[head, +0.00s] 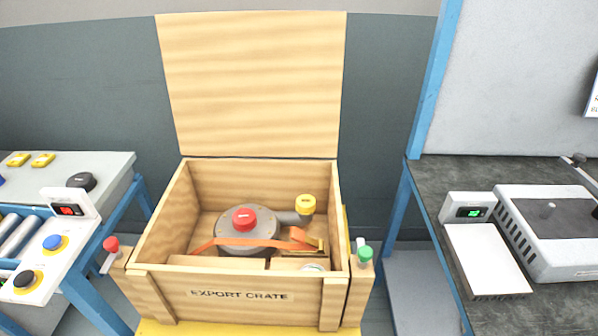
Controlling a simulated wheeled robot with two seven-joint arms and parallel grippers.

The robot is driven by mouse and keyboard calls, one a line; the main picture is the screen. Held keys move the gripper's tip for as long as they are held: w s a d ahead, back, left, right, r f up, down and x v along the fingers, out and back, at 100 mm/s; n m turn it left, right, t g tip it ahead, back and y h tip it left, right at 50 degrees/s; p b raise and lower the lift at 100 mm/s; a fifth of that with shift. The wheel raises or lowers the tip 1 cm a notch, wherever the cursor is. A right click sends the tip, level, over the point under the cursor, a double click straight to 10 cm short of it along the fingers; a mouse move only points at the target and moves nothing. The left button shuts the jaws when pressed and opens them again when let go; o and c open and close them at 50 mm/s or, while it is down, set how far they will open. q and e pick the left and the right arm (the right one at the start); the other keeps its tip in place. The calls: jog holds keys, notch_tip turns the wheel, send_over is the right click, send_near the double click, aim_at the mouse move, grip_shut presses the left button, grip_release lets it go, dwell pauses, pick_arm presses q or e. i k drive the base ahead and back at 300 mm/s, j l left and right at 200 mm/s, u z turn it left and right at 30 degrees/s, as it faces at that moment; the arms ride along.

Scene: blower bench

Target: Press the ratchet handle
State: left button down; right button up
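An open wooden crate (225,313) marked "EXPORT CRATE" stands in the middle of the head view with its lid (252,85) upright. Inside sits a round grey blower (235,226) with a red cap (244,219) and a yellow cap (305,204) on its side outlet. An orange strap (262,242) runs across the blower. At its right end is a brass-coloured piece, seemingly the ratchet (318,246), with an orange part standing up beside it. Whether its handle is raised or down is too small to tell. Neither of my grippers is in view.
A red-knobbed lever (111,245) is at the crate's left side and a green-knobbed one (365,254) at its right. A left bench (110,165) carries a roller conveyor and buttons. A dark right bench (440,180) carries a scale (485,262) and a grey machine (555,235).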

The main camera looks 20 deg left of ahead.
aim_at(298, 235)
jog(key=k+j+z, duration=0.2)
jog(key=j, duration=0.2)
jog(key=j+z, duration=0.2)
jog(key=j, duration=0.2)
jog(key=k+j+z, duration=0.2)
jog(key=j, duration=0.2)
